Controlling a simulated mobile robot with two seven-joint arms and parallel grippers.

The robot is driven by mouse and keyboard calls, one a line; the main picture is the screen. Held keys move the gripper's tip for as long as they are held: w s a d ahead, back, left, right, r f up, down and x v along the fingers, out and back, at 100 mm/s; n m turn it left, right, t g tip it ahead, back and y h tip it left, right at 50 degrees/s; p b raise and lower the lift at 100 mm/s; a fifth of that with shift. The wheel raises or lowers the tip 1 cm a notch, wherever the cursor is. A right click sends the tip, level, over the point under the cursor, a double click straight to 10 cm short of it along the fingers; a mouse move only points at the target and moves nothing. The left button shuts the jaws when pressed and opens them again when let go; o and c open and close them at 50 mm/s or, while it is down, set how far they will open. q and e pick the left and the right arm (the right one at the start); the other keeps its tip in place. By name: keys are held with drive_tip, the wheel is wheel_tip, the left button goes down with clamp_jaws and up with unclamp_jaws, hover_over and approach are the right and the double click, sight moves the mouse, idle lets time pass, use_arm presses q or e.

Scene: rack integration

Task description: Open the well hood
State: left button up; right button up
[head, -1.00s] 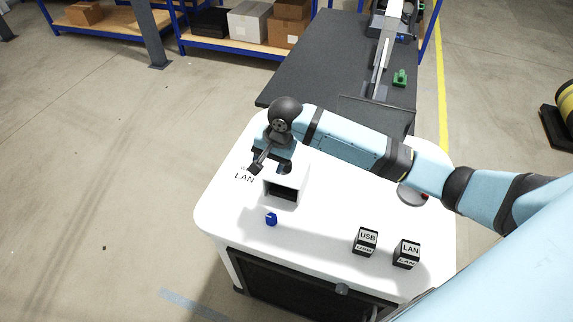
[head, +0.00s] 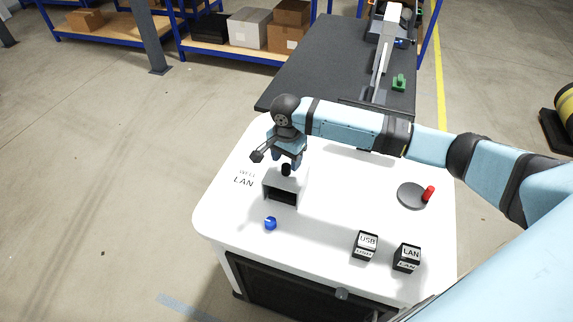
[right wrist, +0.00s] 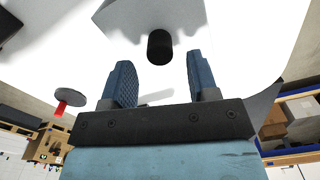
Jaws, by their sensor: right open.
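My right gripper (head: 287,162) is right at the knob, above the hood. In the right wrist view my right gripper (right wrist: 160,58) is open, its two blue ridged fingers apart. The black knob (right wrist: 160,46) lies centred in line with the gap, near the fingertips, with clear space on both sides. Whatever is inside the hood is hidden. My left gripper is out of view.
A small blue piece (head: 270,223) lies in front of the hood. A USB block (head: 366,243) and a LAN block (head: 407,257) stand at the front right. A grey disc (head: 411,196) with a red handle (head: 429,193) is to the right. A dark table (head: 311,72) adjoins behind.

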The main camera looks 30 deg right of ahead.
sight(286, 165)
drive_tip(key=shift+f, duration=1.6)
